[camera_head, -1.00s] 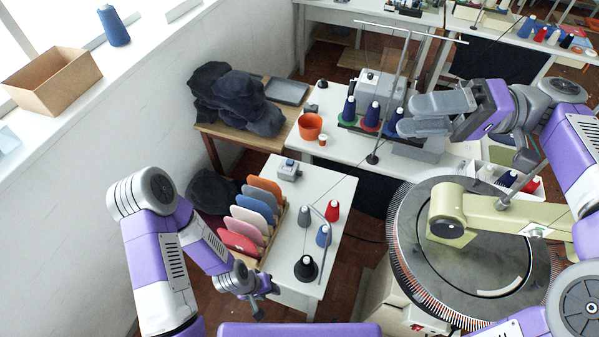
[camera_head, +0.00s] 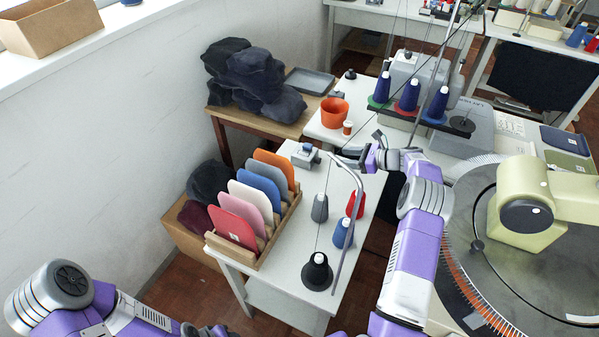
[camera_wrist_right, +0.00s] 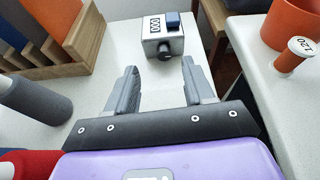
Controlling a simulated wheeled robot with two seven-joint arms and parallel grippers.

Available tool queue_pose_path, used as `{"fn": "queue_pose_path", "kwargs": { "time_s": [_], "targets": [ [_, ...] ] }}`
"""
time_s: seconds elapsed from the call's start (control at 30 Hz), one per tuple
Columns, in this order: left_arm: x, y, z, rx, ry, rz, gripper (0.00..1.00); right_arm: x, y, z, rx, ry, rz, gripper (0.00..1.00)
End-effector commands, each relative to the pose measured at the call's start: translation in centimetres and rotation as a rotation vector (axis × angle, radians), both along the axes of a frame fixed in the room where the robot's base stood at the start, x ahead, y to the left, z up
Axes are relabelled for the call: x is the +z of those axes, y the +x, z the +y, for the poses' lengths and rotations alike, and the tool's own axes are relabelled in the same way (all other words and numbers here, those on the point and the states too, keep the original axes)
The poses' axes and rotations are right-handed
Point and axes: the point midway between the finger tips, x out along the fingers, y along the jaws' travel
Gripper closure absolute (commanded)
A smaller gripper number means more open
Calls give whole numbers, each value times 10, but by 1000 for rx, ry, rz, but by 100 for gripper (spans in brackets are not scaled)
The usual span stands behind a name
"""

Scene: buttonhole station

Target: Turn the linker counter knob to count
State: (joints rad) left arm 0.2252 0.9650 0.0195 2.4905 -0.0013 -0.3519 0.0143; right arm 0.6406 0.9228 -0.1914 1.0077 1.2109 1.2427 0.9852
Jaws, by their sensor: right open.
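The linker counter (camera_head: 306,155) is a small grey box with a blue top near the back of the white table. In the right wrist view the counter (camera_wrist_right: 155,28) shows a digit display and a dark round knob (camera_wrist_right: 165,50) on its near face. My right gripper (camera_head: 349,159) is just right of the counter in the head view. In the wrist view its two fingers (camera_wrist_right: 158,75) are open and empty, pointing at the counter, with the knob just beyond and between the tips. My left gripper (camera_head: 207,331) is cut off at the bottom edge; its fingers are hidden.
A wooden rack (camera_head: 269,245) of coloured panels stands left on the table. Grey, red, blue and black yarn cones stand at right, beside a thin metal stand (camera_head: 352,215). An orange pot (camera_head: 333,112) and a small spool (camera_head: 347,128) are behind. The round machine (camera_head: 500,270) is at right.

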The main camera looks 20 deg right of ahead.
Motion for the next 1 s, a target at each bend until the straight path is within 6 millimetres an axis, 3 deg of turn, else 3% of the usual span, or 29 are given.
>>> {"fn": "queue_pose_path", "kwargs": {
  "time_s": [0.03, 0.1, 0.43, 0.7, 1.0],
  "targets": [
    [-8, 0, 0, -1, 0, 0, 57, -16, -1, -5, -24, 13, 26, 47],
    [-10, 0, 0, -1, 0, -1, 57, -26, 0, -9, -46, 26, 49, 47],
    [-21, 0, 0, -1, -1, -1, 57, -46, 31, 19, -48, 33, 60, 47],
    [-28, 0, 0, -1, 0, 0, 57, -56, 52, 36, -51, 32, 59, 47],
    [-28, 0, 0, -1, 0, 0, 57, -56, 54, 37, -50, 33, 58, 47]
  ]
}}
